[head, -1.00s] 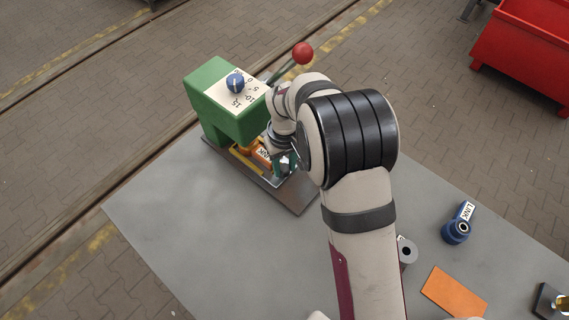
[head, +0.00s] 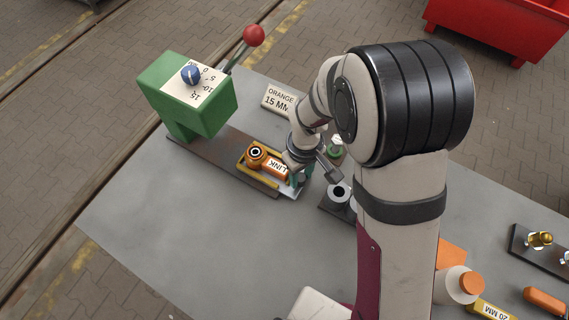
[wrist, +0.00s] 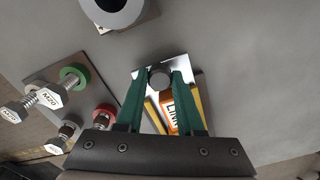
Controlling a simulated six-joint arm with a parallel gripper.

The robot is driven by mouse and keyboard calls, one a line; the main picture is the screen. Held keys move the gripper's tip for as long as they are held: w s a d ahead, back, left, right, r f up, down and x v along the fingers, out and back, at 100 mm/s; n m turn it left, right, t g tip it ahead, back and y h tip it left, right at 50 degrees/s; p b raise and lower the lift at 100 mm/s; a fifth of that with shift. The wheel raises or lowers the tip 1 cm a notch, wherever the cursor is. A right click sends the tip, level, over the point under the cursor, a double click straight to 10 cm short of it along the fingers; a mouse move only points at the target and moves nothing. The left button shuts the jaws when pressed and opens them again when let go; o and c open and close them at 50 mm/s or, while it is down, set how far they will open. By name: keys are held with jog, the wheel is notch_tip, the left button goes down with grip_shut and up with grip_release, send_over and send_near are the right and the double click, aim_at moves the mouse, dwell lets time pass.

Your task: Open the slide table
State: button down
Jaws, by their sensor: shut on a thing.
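The slide table, a plate with yellow rails (head: 258,178), sits out in front of the green press (head: 190,105) on a dark base track. An orange link (head: 274,168) marked LINK lies between the rails, its ring end toward the press. My gripper (head: 297,180) is at the table's outer end, partly hidden by my wrist. In the wrist view, the green fingers of my gripper (wrist: 158,78) are shut on a round grey knob (wrist: 159,77) at the end of the bright plate (wrist: 181,62). The orange link also shows between the fingers (wrist: 169,108).
A blue dial (head: 190,75) and a red-knobbed lever (head: 253,36) are on the press. An "ORANGE 15 MM" sign (head: 279,100) stands behind. Grey rollers (head: 339,193) stand close right of my gripper. Bolts with coloured rings (wrist: 73,74) lie left in the wrist view. The front left bench is clear.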

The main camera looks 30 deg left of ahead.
jog(key=c, duration=0.5)
grip_release()
notch_tip(320, 180, up, 16)
jog(key=shift+f, duration=0.1)
jog(key=s+d+r+m, duration=0.2)
jog(key=d+m, duration=0.3)
jog(key=d, duration=0.2)
jog(key=s+d+r+m, duration=0.2)
jog(key=s+d+m, duration=0.15)
jog(key=d, duration=0.35)
jog(key=s+d+m, duration=0.2)
jog(key=s+m, duration=0.1)
jog(key=s+d+f+m+y, duration=0.1)
jog(key=s+d+m, duration=0.1)
jog(key=m, duration=0.1)
jog(key=s+d+m, duration=0.2)
jog(key=s+m, duration=0.1)
jog(key=m, duration=0.1)
jog(key=shift+s+d+f+y, duration=0.15)
jog(key=shift+s+f+y, duration=0.15)
jog(key=shift+s+y, duration=0.1)
